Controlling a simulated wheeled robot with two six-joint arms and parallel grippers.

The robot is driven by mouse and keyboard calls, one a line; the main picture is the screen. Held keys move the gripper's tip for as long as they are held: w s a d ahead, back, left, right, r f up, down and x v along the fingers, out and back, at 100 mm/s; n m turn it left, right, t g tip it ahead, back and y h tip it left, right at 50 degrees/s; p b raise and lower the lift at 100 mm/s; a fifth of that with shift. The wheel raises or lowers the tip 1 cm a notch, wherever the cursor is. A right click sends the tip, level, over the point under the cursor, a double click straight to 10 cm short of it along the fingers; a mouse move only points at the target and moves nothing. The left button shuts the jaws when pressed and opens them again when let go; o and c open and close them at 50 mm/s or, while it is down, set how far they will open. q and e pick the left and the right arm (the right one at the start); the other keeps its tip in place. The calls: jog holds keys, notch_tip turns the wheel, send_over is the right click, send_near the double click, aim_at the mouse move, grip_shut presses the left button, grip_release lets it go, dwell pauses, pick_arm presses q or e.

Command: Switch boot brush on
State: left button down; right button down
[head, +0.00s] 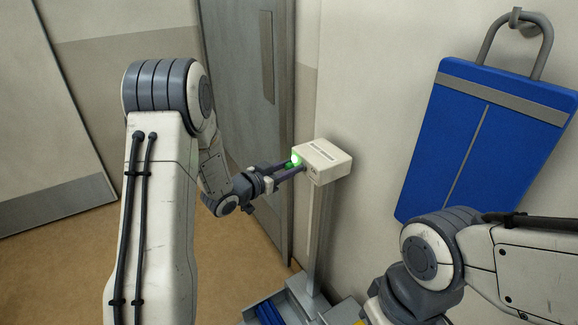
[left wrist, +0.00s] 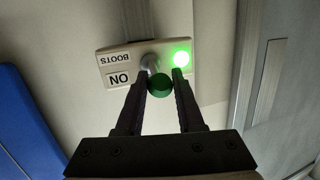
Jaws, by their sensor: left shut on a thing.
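The boot brush has a white control box (head: 321,161) on a grey post (head: 318,225), with blue brushes (head: 268,313) at its foot. In the left wrist view the box (left wrist: 116,58) carries the labels "BOOTS" and "ON", upside down. A green lamp (left wrist: 181,58) on it glows brightly, and it also glows in the head view (head: 296,158). A lever with a dark green knob (left wrist: 160,86) stands out beside the lamp. My left gripper (left wrist: 162,76) is shut on the knob; it also shows at the box in the head view (head: 291,171). My right gripper is out of view.
A blue bag or board (head: 485,140) hangs from a wall hook at the right. A grey door (head: 245,110) stands behind my left arm. My right arm is low at the right. Brown floor (head: 60,265) is clear at the left.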

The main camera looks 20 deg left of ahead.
pick_arm(q)
jog(key=c, duration=0.5)
grip_release()
jog(key=shift+r, duration=0.1)
jog(key=shift+c, duration=0.2)
jog(key=shift+s+a, duration=0.25)
jog(key=shift+s, duration=0.1)
jog(key=b+v, duration=0.1)
jog(key=v, duration=0.8)
jog(key=shift+s, duration=0.25)
jog(key=shift+a, duration=0.1)
